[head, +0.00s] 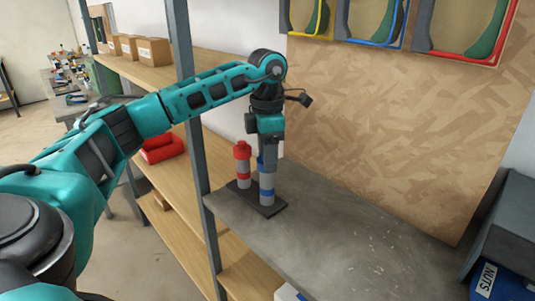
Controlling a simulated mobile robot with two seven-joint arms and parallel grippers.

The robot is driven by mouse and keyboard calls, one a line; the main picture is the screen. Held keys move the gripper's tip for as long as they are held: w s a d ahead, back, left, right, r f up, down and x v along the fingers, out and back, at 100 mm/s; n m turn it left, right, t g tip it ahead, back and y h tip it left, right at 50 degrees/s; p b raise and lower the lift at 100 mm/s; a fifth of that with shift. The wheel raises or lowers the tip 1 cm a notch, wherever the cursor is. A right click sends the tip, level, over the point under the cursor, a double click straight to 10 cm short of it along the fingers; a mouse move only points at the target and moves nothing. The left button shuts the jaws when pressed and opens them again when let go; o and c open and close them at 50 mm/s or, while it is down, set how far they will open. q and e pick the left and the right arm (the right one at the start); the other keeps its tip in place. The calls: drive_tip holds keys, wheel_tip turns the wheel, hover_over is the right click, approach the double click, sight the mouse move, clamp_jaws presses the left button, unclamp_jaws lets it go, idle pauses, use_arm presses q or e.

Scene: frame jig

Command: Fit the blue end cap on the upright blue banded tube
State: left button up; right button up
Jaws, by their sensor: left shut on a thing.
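The upright grey tube with a blue band (267,194) stands on a dark base plate (240,188) on the grey bench. My left gripper (267,165) points straight down over this tube and is shut on the blue end cap (260,162). Only a blue sliver of the cap shows beside the grey finger. The cap is at the tube's top, but the finger hides whether it is seated or just above. My right gripper is out of view.
A red-banded tube with a red cap (243,151) stands close on the left on the same plate. A shelf post (196,165) rises left of the bench. The bench's middle is clear.

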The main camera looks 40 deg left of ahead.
use_arm(q)
drive_tip(key=shift+f, duration=0.4)
drive_tip(key=o, duration=1.1)
wheel_tip(320, 180, up, 13)
drive_tip(key=shift+f+p, duration=0.1)
drive_tip(key=shift+p, duration=1.15)
